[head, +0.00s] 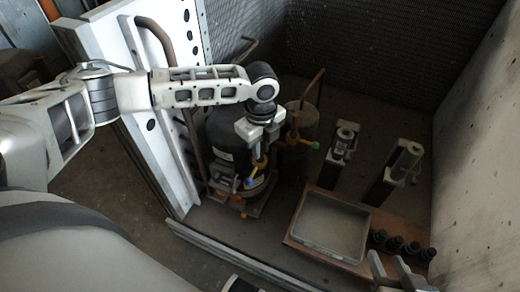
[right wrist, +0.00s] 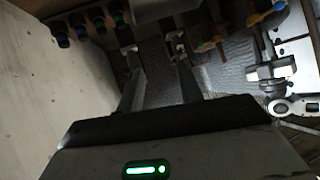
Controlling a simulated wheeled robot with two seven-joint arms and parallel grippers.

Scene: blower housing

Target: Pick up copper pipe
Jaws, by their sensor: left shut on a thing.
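Several brown copper pipes show in the head view. One long bent copper pipe (head: 168,48) runs down beside the white panel, and another (head: 319,88) rises beside a brown canister (head: 297,120). My left gripper (head: 261,137) points down above the black compressor (head: 226,140), shut on the upper part of a thin pipe with a yellow fitting (head: 258,164) below the fingers. The fingers hide the gripped part, and its colour is unclear. My left gripper also shows in the right wrist view (right wrist: 263,62). My right gripper (head: 388,262) is open and empty at bottom right; its fingers show in the right wrist view (right wrist: 155,55).
A grey tray (head: 302,232) lies on a brown board, with several dark cylinders (head: 405,247) to its right. Two stands (head: 343,155) (head: 400,170) are behind it. A white panel (head: 110,65) is at left, a pale wall (head: 482,150) at right. A low rail (head: 235,260) runs along the front.

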